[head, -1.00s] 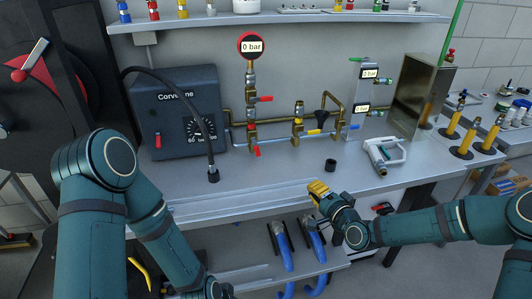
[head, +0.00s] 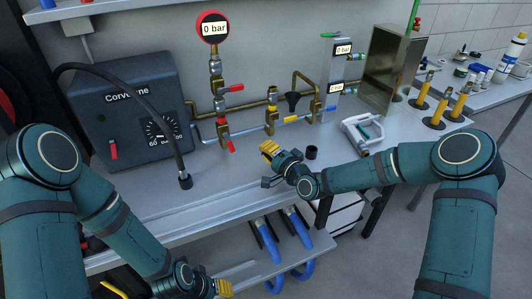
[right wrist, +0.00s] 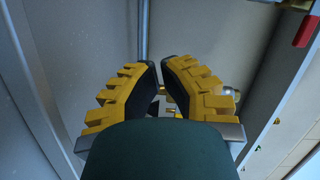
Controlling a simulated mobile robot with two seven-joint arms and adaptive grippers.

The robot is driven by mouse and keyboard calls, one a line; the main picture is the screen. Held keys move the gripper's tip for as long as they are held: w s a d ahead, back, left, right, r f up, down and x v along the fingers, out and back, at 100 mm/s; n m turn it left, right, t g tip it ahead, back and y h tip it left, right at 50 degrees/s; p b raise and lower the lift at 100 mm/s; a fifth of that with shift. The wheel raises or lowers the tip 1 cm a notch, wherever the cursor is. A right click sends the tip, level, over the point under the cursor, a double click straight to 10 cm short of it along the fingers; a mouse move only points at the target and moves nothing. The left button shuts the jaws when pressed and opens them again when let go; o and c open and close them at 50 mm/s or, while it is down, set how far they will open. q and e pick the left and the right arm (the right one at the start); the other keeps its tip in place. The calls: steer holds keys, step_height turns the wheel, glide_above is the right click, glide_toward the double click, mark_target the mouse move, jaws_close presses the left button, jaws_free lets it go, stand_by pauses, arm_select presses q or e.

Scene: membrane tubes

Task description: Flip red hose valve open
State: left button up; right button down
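On the pipework behind the bench, one red valve handle (head: 235,88) points right under the round gauge. A second red handle (head: 230,147) slants down to the right at the lower pipe end; I cannot tell which belongs to the hose. My right gripper (head: 268,150), yellow-fingered, is above the bench, right of the lower red handle and apart from it. In the right wrist view its fingertips (right wrist: 160,64) nearly meet with nothing held. A red piece (right wrist: 305,30) shows at upper right there. My left gripper (head: 225,288) is low by the shelf, its fingers partly cut off.
The Corvetine-like grey box (head: 128,125) stands at left, with a black hose (head: 165,110) arching to the bench. A black cup (head: 311,152) and a white clamp-like tool (head: 362,133) are right of my right gripper.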

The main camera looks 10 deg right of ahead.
mark_target(229, 143)
steer(key=x, duration=0.7)
steer(key=shift+b, duration=0.35)
steer(key=shift+s+a+f, duration=0.2)
steer(key=shift+s+a, duration=0.1)
steer(key=shift+a, duration=0.3)
steer(key=shift+s+a+f, duration=0.15)
steer(key=shift+s+a, duration=0.1)
steer(key=shift+a, duration=0.35)
steer(key=shift+s+a+f, duration=0.1)
steer(key=shift+s+a, duration=0.1)
steer(key=shift+a, duration=0.35)
steer(key=shift+s, duration=0.1)
